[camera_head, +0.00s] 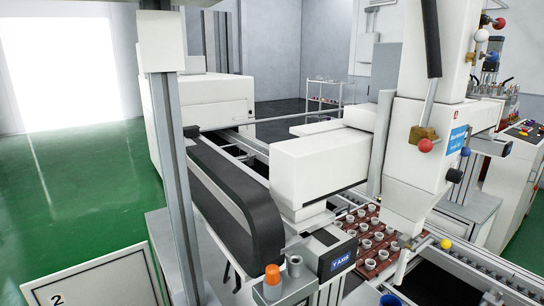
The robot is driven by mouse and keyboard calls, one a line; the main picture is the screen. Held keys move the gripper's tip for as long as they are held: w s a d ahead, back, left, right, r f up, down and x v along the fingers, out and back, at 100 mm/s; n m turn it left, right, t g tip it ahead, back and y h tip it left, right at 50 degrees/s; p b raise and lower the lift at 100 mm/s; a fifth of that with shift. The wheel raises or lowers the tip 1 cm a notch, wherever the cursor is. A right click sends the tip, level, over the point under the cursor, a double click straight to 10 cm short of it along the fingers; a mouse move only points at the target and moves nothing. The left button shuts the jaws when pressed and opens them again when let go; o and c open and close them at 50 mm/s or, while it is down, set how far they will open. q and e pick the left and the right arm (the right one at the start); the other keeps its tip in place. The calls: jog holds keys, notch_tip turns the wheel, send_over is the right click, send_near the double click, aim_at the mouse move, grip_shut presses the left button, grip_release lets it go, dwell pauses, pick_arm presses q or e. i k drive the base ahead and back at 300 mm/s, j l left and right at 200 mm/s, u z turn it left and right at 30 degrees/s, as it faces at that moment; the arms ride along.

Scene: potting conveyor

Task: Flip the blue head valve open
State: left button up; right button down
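A small blue ball knob (466,151) sits at the right side of the white machine head (412,172), just below its blue label. Its lever and angle are too small to make out. A red ball knob (425,145) on a brass fitting sits to its left on the same head. Neither of my grippers is in view, and nothing touches the knobs.
Below the head, a brown tray (352,222) holds several white cups on the conveyor. A yellow ball knob (445,243) and an orange button (272,273) stand near the front. A grey post (172,170) rises at the left. Green floor is free at left.

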aim_at(465, 151)
jog(key=z, duration=1.25)
jog(key=k+l+z, duration=0.1)
jog(key=z, duration=0.35)
jog(key=l+z, duration=0.25)
jog(key=z, duration=0.15)
jog(key=l+z, duration=0.25)
jog(key=z, duration=0.2)
